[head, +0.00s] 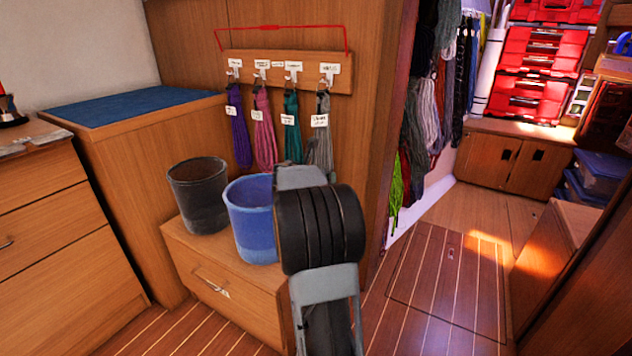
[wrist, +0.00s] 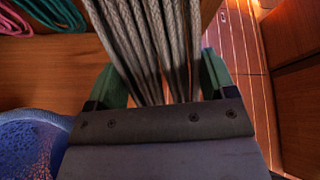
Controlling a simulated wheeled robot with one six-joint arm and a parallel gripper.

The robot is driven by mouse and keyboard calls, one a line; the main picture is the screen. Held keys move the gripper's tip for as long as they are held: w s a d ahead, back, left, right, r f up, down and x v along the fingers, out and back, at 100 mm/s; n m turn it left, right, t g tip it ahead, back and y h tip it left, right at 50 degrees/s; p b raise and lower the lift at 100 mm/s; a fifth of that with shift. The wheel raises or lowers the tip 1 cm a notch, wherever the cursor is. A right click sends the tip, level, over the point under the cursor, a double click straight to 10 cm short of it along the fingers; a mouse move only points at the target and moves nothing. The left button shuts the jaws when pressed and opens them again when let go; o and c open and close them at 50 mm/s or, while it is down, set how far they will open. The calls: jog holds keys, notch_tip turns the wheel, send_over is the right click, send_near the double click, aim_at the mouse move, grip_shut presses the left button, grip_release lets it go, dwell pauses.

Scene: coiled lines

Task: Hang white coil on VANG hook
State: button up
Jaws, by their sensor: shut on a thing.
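A grey-white rope coil (head: 323,104) with a white tag (head: 320,121) is at the rightmost hook (head: 327,80) of the wooden hook board (head: 286,70). Its top meets the hook area, but I cannot tell whether its loop is over the hook. The hook labels are too small to read surely. In the wrist view the coil's strands (wrist: 150,40) run between the two dark green fingers of my gripper (wrist: 160,76), which is shut on them. In the head view my arm hides the gripper and the coil's lower end.
Purple (head: 239,130), pink (head: 264,135) and teal (head: 292,130) coils hang on the other hooks. A black bucket (head: 198,195) and a blue bucket (head: 250,220) stand on the low cabinet (head: 205,265) beside my arm. A wooden partition edge (head: 385,130) rises at the right.

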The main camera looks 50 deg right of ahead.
jog(key=shift+w+d+f, duration=0.15)
jog(key=shift+d, duration=0.5)
jog(key=shift+w+d+f, duration=0.1)
jog(key=shift+d+f, duration=0.2)
jog(key=shift+f, duration=0.15)
jog(key=o, duration=1.2)
jog(key=shift+p+v, duration=2.45)
jog(key=shift+v, duration=4.45)
